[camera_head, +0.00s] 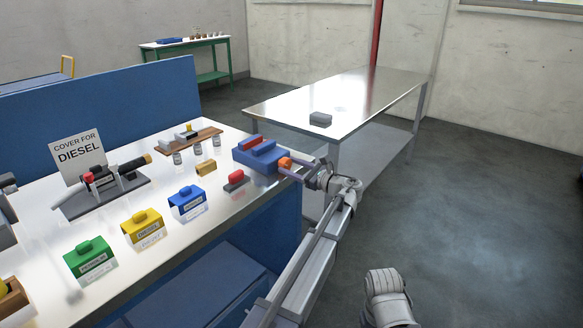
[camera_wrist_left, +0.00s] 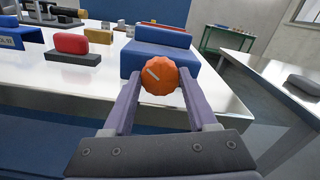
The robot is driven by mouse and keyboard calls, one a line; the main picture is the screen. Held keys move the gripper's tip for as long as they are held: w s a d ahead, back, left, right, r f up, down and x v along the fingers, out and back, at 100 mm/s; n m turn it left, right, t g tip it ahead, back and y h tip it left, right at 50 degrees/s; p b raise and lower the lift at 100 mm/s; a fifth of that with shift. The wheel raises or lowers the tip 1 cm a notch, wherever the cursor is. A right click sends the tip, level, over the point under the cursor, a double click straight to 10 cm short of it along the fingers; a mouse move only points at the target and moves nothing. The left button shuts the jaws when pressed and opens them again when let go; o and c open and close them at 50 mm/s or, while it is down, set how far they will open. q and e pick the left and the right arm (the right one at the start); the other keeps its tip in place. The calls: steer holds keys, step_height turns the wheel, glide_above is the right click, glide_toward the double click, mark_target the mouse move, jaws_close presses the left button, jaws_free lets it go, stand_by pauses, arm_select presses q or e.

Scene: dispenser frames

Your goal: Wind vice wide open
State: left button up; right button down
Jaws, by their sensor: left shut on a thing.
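The blue vice (camera_head: 262,158) stands at the right end of the metal bench, and it also fills the upper middle of the left wrist view (camera_wrist_left: 150,62). Its round orange knob (camera_wrist_left: 165,79) sticks out toward my gripper and carries a pale mark slanting to the upper left. My left gripper (camera_head: 291,167) reaches the knob from the right, its two purple fingers shut on the knob's sides (camera_wrist_left: 159,84). A red piece (camera_head: 252,143) shows on the vice's back part. I cannot tell how wide the jaws stand.
A red-topped block (camera_wrist_left: 82,48) and a brass block (camera_head: 206,168) stand left of the vice. Blue, yellow and green covers (camera_head: 143,226) line the bench front. A steel table (camera_head: 345,95) with a grey block (camera_head: 320,119) stands behind, across a gap.

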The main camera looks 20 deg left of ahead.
arm_select(q)
steer(key=n, duration=0.3)
steer(key=shift+n, duration=0.4)
steer(key=o, duration=1.4)
steer(key=shift+s, duration=0.1)
steer(key=shift+c, duration=0.2)
